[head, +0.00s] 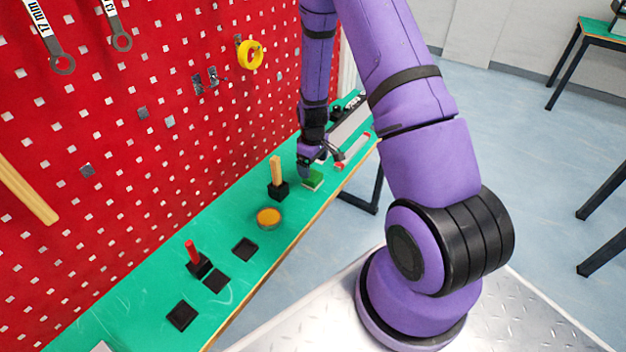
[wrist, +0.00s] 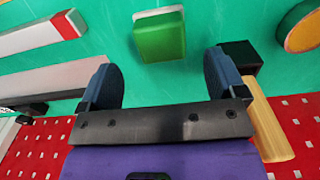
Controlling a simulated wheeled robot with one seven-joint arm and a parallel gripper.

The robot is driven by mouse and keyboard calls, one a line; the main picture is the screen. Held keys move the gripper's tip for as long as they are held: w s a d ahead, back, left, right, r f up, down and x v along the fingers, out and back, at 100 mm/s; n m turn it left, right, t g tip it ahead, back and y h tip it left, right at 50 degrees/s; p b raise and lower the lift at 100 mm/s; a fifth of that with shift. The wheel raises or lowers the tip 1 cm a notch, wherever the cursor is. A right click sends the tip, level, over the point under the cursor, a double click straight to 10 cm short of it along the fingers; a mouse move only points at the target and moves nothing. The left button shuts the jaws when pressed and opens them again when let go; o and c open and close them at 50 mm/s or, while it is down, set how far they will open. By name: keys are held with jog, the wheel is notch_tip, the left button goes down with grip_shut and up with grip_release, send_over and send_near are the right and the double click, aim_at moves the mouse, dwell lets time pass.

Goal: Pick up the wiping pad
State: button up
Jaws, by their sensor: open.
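The wiping pad (head: 313,180) is a small block, green with a pale layer along one side, on the green bench top (head: 225,255). In the wrist view the pad (wrist: 160,38) lies beyond the fingertips, roughly centred between them. My gripper (wrist: 163,75) is open, with its two dark blue fingers apart and nothing between them. In the head view my gripper (head: 312,168) is low over the bench, close to the pad; its fingers are partly hidden there.
A black holder with a wooden handle (head: 276,172) stands close to the pad, near one finger. An orange-filled round dish (head: 268,217), a red-handled piece (head: 191,250) and flat black squares (head: 245,249) lie nearer. A red pegboard (head: 130,130) rises behind. A mini conveyor (head: 350,122) stands beyond.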

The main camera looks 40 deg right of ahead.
aim_at(313, 175)
jog(key=shift+f, duration=2.65)
jog(key=c, duration=1)
